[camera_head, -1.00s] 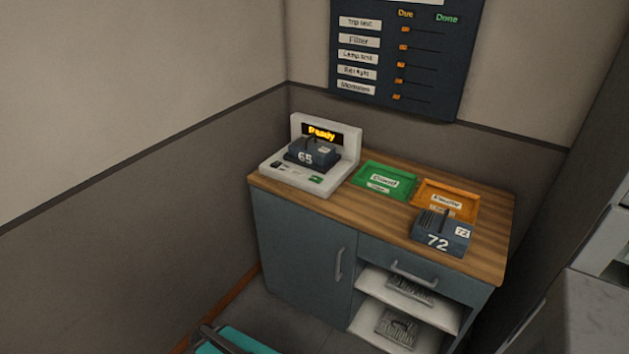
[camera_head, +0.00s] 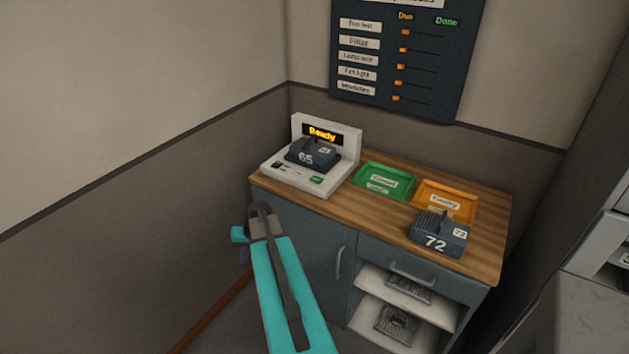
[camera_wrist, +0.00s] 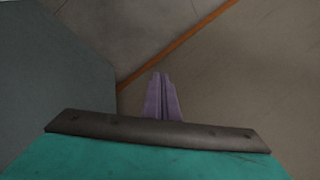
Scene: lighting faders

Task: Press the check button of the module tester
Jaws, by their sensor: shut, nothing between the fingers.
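The module tester (camera_head: 331,184) is a white-grey unit at the left end of the wooden counter. Its display (camera_head: 322,133) reads "Ready" in yellow. A dark module marked 65 (camera_head: 312,155) sits in it. A small green button (camera_head: 316,180) is on its front right face, with a dark patch to its left. In the wrist view the purple fingers (camera_wrist: 162,97) are shut together and empty, above the floor.
A green tray (camera_head: 358,181) and an orange tray (camera_head: 472,204) lie to the tester's right. A module marked 72 (camera_head: 437,236) stands in front of the orange tray. The cabinet (camera_head: 300,237) has a drawer and open shelves. A board (camera_head: 400,100) hangs behind.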

